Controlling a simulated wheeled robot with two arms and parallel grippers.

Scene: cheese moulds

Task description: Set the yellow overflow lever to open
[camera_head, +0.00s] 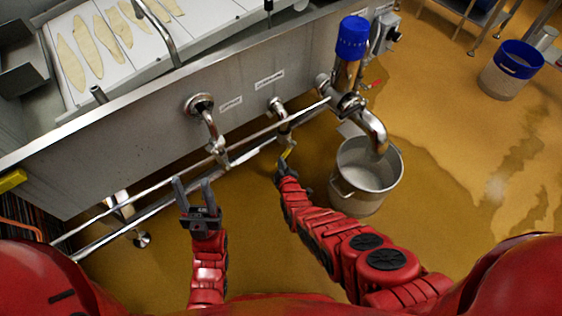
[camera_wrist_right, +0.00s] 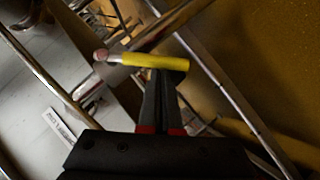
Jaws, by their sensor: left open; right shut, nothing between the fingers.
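The yellow overflow lever (camera_head: 287,153) is on a pipe valve low in front of the steel vat, under a label plate. In the right wrist view the yellow lever (camera_wrist_right: 155,61) lies across the picture just beyond the fingertips. My right gripper (camera_head: 281,166) is at the lever; in the wrist view its fingers (camera_wrist_right: 161,75) are shut together with nothing between them, close to the lever's end. Whether they touch it I cannot tell. My left gripper (camera_head: 190,186) is open and empty, pointing at the rails left of the lever.
A metal bucket (camera_head: 343,187) stands under a bent outlet pipe (camera_head: 372,130) right of my right gripper. Steel rails (camera_head: 160,206) run along the vat (camera_head: 120,160). A blue-topped valve (camera_head: 352,38) rises at the vat's corner. A blue-rimmed bin (camera_head: 500,82) stands further right on wet floor.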

